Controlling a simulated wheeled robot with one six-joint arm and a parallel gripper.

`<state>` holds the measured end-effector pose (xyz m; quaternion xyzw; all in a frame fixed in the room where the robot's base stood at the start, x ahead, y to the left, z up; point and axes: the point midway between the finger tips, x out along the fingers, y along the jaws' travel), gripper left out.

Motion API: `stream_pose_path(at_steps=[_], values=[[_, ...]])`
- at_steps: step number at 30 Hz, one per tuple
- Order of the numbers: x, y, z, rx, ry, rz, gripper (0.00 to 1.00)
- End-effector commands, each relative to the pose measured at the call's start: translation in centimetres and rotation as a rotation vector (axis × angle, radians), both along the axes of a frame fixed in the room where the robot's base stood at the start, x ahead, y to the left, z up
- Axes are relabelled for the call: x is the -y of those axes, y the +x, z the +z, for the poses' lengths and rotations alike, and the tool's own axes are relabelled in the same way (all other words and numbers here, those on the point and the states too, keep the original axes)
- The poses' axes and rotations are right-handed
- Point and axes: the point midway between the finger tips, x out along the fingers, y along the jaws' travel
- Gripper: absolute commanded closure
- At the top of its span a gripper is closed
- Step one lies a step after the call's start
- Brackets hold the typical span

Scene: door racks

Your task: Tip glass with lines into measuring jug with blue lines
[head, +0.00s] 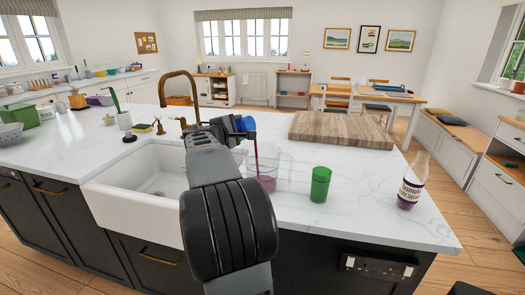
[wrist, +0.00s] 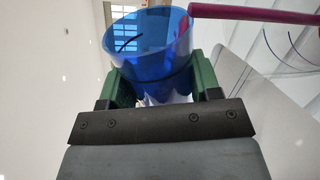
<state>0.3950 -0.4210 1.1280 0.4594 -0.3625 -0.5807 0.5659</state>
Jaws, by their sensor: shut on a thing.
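My gripper (wrist: 158,88) is shut on a blue see-through glass (wrist: 150,45), with a green finger pad on each side of it. In the head view the glass (head: 245,124) is tipped over above the worktop. A purple stream (head: 256,152) runs from its rim down into a clear jug (head: 284,160), which has purple liquid (head: 267,184) in its bottom. The stream (wrist: 250,14) also crosses the upper right of the wrist view. Thin blue curved lines on the jug (wrist: 292,45) show below it. My arm hides part of the jug's left side.
A green tumbler (head: 320,184) stands close right of the jug. A labelled bottle (head: 411,184) stands near the right edge, and a wooden board (head: 342,130) lies behind. A white sink (head: 135,205) and brass tap (head: 178,88) are left.

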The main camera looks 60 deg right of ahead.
Motion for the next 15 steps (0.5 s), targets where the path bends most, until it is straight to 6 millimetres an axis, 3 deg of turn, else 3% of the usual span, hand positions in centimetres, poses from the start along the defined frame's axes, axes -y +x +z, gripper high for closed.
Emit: stream_pose_path(at_steps=[15], values=[[0.05, -0.46, -0.12, 0.048, 0.004, -0.001, 0.77]])
